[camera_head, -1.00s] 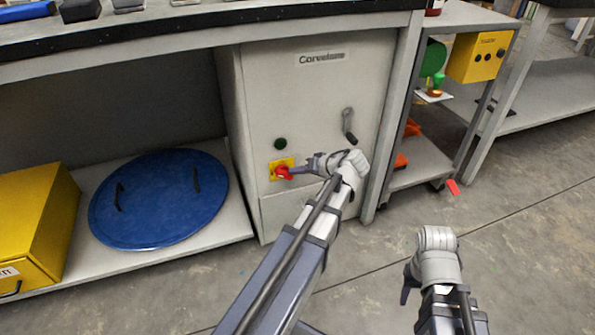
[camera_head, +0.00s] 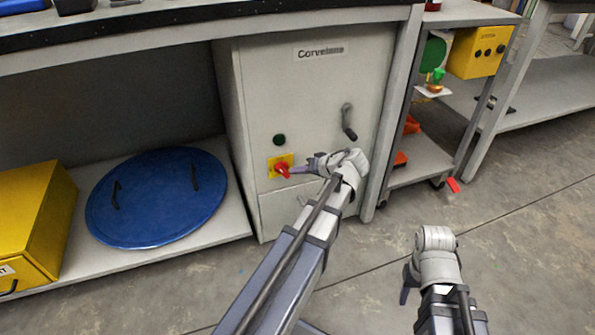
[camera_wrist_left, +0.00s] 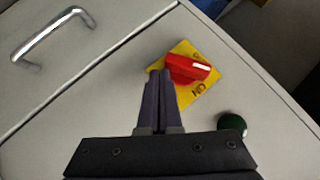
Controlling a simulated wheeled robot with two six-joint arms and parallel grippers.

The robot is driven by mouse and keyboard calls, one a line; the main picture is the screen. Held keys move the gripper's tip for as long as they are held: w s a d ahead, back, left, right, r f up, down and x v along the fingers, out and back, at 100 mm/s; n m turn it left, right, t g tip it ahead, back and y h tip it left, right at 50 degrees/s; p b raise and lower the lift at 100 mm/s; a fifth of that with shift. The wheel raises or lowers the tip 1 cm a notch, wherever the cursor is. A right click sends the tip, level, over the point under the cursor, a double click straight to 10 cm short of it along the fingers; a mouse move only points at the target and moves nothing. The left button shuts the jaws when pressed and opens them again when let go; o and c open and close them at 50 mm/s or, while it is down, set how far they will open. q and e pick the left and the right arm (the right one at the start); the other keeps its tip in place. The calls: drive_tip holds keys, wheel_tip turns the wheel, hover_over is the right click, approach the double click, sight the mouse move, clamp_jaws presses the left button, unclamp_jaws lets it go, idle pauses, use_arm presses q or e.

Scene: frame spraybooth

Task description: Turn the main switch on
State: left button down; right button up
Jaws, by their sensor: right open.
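The main switch is a red rotary knob (camera_head: 283,170) on a yellow plate (camera_head: 273,164), low on the front of the grey cabinet. In the left wrist view the knob (camera_wrist_left: 188,69) has a white mark at its right end, and "ON" is printed on the plate below it. My left gripper (camera_head: 293,169) is at the knob's right side in the head view. In the left wrist view its two dark fingers (camera_wrist_left: 158,74) are together, with tips beside the knob and nothing visible between them; contact is unclear. My right gripper (camera_head: 405,283) hangs open over the floor.
A green button (camera_head: 279,140) sits above the switch, and a grey lever handle (camera_head: 348,122) is to the right. A metal pull handle (camera_wrist_left: 50,35) shows in the wrist view. The bench top (camera_head: 180,30) overhangs; a blue lid (camera_head: 155,200) lies on the shelf at left.

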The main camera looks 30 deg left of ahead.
drive_tip(key=shift+f+b, duration=0.75)
drive_tip(key=shift+f, duration=0.15)
drive_tip(key=shift+r, duration=0.1)
idle(1.0)
